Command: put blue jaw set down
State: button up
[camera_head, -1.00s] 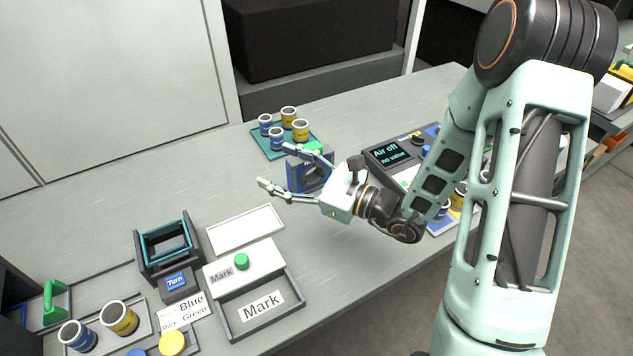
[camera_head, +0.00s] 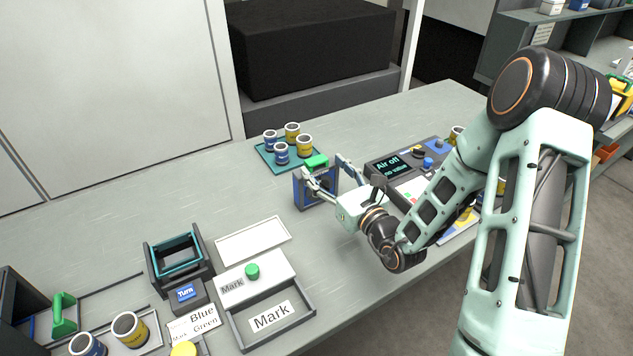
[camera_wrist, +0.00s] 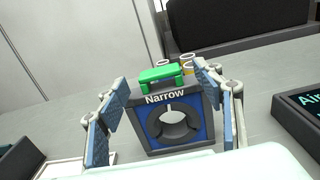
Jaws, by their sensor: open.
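The blue jaw set is a dark-framed blue block (camera_wrist: 198,136) labelled "Narrow", with a dark ring in its face and a green handle (camera_wrist: 161,74) on top. It stands upright on the bench; in the head view its blue side (camera_head: 300,191) shows left of my gripper (camera_head: 328,175), which partly covers it. In the wrist view my gripper (camera_wrist: 166,102) is open, with one blue-padded finger to each side of the block. A gap shows by the left finger; whether the right finger touches the block I cannot tell.
A teal tray (camera_head: 264,156) with several blue and yellow cups stands just behind. An "Air off" control panel (camera_head: 388,166) is to the right. A white plate (camera_head: 252,240), a "Mark" box (camera_head: 309,299) and a dark teal-lined holder (camera_head: 152,262) lie front left. The bench between is clear.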

aim_at(319, 163)
jog(key=x, duration=0.4)
jog(key=shift+a, duration=0.1)
grip_shut()
dwell(0.3)
